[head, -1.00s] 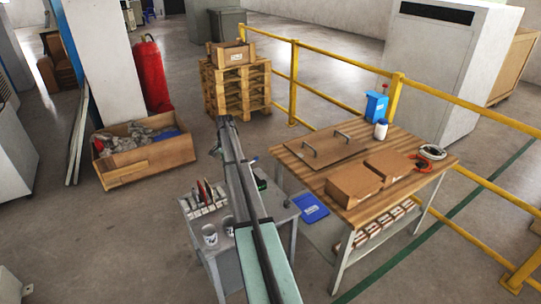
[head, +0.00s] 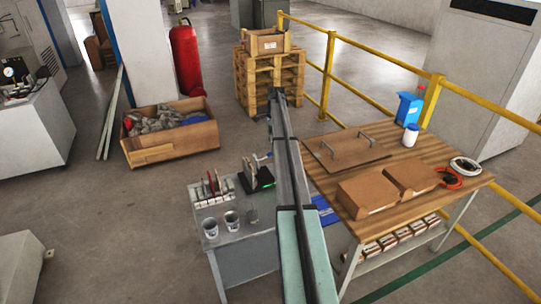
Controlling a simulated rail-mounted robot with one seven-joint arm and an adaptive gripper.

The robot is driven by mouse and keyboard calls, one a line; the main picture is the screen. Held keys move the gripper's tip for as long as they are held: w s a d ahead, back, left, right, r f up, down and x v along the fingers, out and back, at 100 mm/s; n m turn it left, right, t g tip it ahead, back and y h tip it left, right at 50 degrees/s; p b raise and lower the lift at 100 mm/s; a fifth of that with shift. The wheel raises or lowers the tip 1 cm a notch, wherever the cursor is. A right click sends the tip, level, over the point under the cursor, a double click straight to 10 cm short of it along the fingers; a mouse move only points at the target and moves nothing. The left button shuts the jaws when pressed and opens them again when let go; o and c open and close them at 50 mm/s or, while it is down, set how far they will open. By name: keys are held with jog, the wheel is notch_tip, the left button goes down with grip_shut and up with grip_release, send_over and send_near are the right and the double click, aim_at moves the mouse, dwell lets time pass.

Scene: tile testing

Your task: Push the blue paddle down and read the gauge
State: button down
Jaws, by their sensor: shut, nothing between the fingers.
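A round white-faced gauge (head: 9,71) sits on top of a pale grey machine (head: 45,130) at the far left edge of the head view. Its dial is too small to read. I cannot make out a blue paddle with certainty; the top of the machine is small and cut by the picture's left edge. My own long dark arm or rail runs up the middle of the view. I cannot make out my gripper or its fingers.
A grey table (head: 240,225) with cups and a small rack is left of my arm. A wooden bench (head: 430,205) with boxes stands right. An open crate (head: 170,150), a red extinguisher (head: 186,60) and pallets (head: 270,78) stand behind.

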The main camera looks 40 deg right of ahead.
aim_at(270, 155)
jog(key=shift+a+f+b, duration=0.2)
jog(key=shift+f+b, duration=0.6)
jog(key=shift+f, duration=0.95)
jog(key=shift+a+f+b, duration=0.15)
jog(key=shift+f+b, duration=0.65)
jog(key=shift+f, duration=0.95)
jog(key=shift+f+b, duration=0.45)
jog(key=shift+f, duration=1.65)
jog(key=d, duration=0.1)
jog(key=d+r+p, duration=0.1)
jog(key=d, duration=0.1)
jog(key=shift+s+r, duration=0.1)
jog(key=shift+s, duration=0.1)
jog(key=shift+r, duration=0.1)
notch_tip(270, 155, up, 12)
jog(key=d, duration=0.1)
